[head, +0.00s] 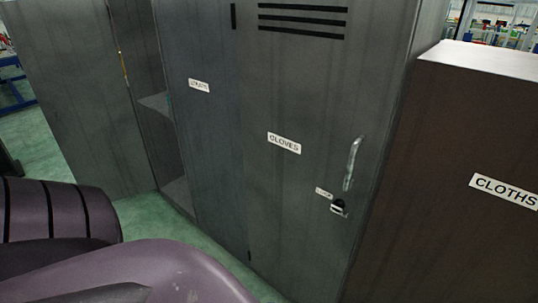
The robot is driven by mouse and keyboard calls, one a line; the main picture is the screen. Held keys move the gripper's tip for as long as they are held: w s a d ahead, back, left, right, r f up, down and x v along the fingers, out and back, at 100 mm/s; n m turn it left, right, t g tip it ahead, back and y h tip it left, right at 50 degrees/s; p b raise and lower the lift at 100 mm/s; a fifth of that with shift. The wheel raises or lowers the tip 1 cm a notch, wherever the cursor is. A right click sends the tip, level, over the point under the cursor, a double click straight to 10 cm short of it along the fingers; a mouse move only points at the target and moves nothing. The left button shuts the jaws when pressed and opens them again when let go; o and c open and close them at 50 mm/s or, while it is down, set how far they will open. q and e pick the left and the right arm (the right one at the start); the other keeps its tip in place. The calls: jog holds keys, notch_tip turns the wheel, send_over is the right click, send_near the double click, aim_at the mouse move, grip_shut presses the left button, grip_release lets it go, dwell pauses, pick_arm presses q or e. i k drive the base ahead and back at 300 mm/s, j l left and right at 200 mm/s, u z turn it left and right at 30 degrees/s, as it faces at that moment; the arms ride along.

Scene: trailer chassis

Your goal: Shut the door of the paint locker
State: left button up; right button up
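A tall grey locker stands open at the left, and its interior with grey shelves (155,102) shows through a narrow gap. A broad grey panel (70,90) stands left of the gap and looks like the door swung out; I cannot tell for sure. Right of the gap is a grey panel (205,140) with a small white label (199,85) too blurred to read. No label reading paint is legible. Neither gripper is in view; only purple parts of my own arm show at the lower left.
A shut grey door (300,190) labelled GLOVES has a silver handle (353,163) and a small lock (338,207). A brown cabinet (450,170) labelled CLOTHS stands at right. Green floor (145,212) shows between my arm and the lockers. A blue frame (12,85) is far left.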

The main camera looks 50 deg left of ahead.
aim_at(66, 52)
jog(key=j+u, duration=0.1)
jog(key=u, duration=0.65)
jog(key=i+j+u, duration=0.1)
jog(key=j+u, duration=0.35)
jog(key=i+j+u, duration=0.15)
jog(key=u, duration=0.3)
jog(key=i+j+u, duration=0.15)
jog(key=i+j, duration=0.25)
jog(key=j, duration=0.15)
jog(key=i+j+u, duration=0.15)
jog(key=i+j, duration=0.5)
jog(key=j, duration=0.15)
jog(key=i+j, duration=0.5)
jog(key=j, duration=0.25)
jog(key=i+j+z, duration=0.1)
jog(key=i+j, duration=0.35)
jog(key=j, duration=0.2)
jog(key=i+j, duration=0.15)
jog(key=j, duration=0.2)
jog(key=i+j+z, duration=0.1)
jog(key=j, duration=0.25)
jog(key=i+j, duration=0.2)
jog(key=j, duration=0.15)
jog(key=i+j, duration=0.15)
jog(key=j, duration=0.2)
